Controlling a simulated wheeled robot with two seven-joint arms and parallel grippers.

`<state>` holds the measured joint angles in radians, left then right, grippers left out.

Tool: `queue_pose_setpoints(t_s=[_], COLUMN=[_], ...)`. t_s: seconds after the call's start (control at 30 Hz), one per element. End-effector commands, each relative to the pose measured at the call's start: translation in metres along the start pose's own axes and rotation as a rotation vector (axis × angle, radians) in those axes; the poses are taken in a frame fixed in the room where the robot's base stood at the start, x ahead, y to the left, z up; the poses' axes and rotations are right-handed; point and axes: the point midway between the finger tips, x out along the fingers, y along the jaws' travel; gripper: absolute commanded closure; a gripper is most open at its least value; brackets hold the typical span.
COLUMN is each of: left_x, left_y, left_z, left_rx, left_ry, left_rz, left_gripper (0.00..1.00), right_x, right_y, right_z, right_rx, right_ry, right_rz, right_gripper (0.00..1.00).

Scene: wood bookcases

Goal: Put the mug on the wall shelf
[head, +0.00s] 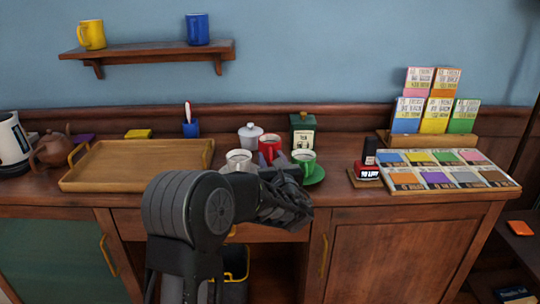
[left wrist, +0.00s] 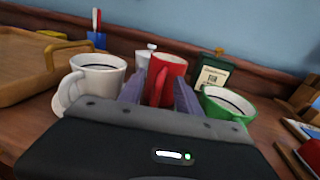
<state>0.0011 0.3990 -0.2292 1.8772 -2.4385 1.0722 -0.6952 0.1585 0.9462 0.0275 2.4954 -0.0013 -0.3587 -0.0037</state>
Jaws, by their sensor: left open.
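A red mug (head: 269,146) stands upright on the wooden counter, between a white cup (head: 238,158) and a green cup (head: 305,157) on a green saucer. My left gripper (head: 276,163) is just in front of the red mug, low over the counter. In the left wrist view the open fingers (left wrist: 158,90) point at the red mug (left wrist: 168,72), one on each side of it, its handle facing me. I cannot tell whether they touch it. The wall shelf (head: 150,50) holds a yellow mug (head: 91,34) at its left and a blue mug (head: 197,29) right of its middle.
A wooden tray (head: 78,180) lies at left, near a teapot (head: 54,148) and kettle (head: 12,140). A white lidded jar (head: 250,134) and green tin (head: 302,128) stand behind the cups. A red bottle (head: 367,164) and card display (head: 447,177) are at right. The shelf is bare between its mugs.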

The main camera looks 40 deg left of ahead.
Motion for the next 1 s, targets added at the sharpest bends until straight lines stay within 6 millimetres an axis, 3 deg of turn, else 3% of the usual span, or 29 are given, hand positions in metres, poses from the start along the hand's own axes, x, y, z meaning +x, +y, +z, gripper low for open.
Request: queue_pose_setpoints(t_s=[0.23, 0.7, 1.0], left_x=[-0.0002, -0.0002, -0.0001], left_y=[0.0, 0.0001, 0.0003], left_z=[0.0001, 0.0001, 0.0002], left_rx=[0.0, 0.0, 0.0], left_ry=[0.0, 0.0, 0.0], left_rz=[0.0, 0.0, 0.001], left_gripper=[0.61, 1.0, 1.0], right_x=[0.0, 0.0, 0.0], right_y=[0.0, 0.0, 0.0], right_z=[0.0, 0.0, 0.0], right_rx=[0.0, 0.0, 0.0], right_ry=[0.0, 0.0, 0.0], right_rz=[0.0, 0.0, 0.0], right_gripper=[0.64, 0.64, 0.64])
